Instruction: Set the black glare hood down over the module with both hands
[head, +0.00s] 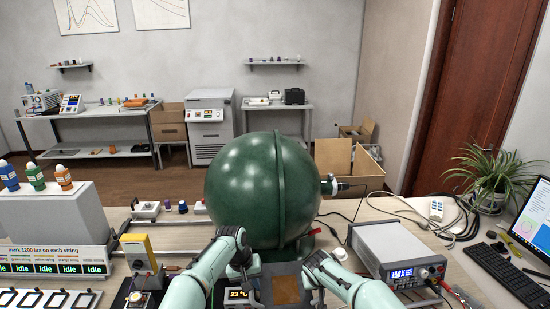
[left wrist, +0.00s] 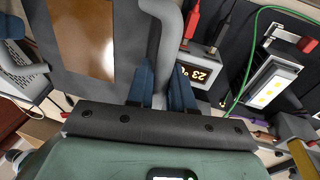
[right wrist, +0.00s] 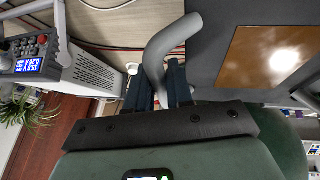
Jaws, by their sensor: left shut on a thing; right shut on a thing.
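The dark grey glare hood (head: 262,287) with a brown panel on top is at the bottom middle of the head view, in front of the green sphere. My left gripper (head: 243,268) is shut on its left handle, which shows between the blue fingers in the left wrist view (left wrist: 166,40). My right gripper (head: 314,278) is shut on its right handle, seen in the right wrist view (right wrist: 160,50). A white board with yellow spots (left wrist: 269,88) lies beside the hood; I cannot tell whether it is the module. Whatever is under the hood is hidden, as is its height above the bench.
The large green sphere (head: 262,190) stands just behind the hood. A small 23-degree display (head: 238,294) with red and black leads is close to its left side. A bench instrument (head: 395,252) stands to the right, and a yellow meter (head: 138,251) to the left.

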